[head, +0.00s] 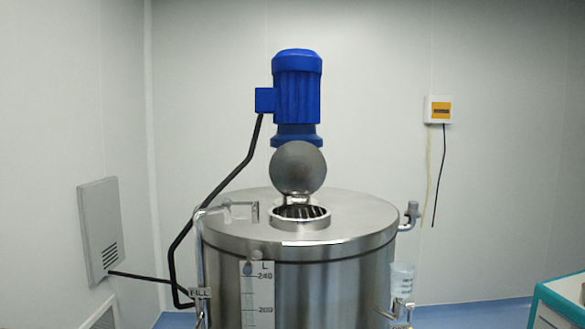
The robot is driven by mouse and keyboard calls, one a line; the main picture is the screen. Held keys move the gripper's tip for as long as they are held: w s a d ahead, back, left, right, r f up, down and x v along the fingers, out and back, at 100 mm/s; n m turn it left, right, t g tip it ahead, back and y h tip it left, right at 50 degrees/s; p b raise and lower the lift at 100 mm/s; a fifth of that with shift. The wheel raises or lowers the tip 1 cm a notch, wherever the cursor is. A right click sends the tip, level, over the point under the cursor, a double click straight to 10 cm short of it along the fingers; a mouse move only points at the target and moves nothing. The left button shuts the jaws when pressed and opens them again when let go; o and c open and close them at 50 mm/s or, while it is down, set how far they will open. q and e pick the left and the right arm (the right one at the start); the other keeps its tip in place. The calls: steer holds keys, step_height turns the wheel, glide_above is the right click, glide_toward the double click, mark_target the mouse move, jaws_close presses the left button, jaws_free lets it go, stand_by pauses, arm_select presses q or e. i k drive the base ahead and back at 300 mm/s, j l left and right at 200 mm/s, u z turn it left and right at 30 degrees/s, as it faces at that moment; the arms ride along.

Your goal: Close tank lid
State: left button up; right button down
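A large steel tank (350,232) stands in the middle of the head view. The round tank lid (298,166) is a steel disc standing upright at the back of the round opening (300,217) in the tank top. The lid is open, and a dark grate shows inside the opening's raised rim. Neither of my grippers is in view.
A blue motor (297,95) rises behind the lid, with a black cable (212,197) running down at its left. Pipes flank the tank on both sides. A teal-edged cabinet (562,305) stands at the lower right. A small box (438,109) hangs on the back wall.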

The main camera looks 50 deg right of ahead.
mark_target(297, 169)
steer(key=l+u, duration=0.15)
steer(key=l, duration=0.35)
steer(key=l+u, duration=0.1)
steer(key=l, duration=0.45)
steer(key=l+u, duration=0.15)
steer(key=l, duration=0.35)
steer(key=k+l+u, duration=0.15)
steer(key=l, duration=0.35)
steer(key=l+u, duration=0.1)
steer(key=l, duration=0.4)
steer(key=k+l+u, duration=0.15)
steer(key=l, duration=0.35)
steer(key=k+l+u, duration=0.15)
steer(key=l, duration=0.35)
steer(key=k+l+u, duration=0.1)
steer(key=l, duration=0.4)
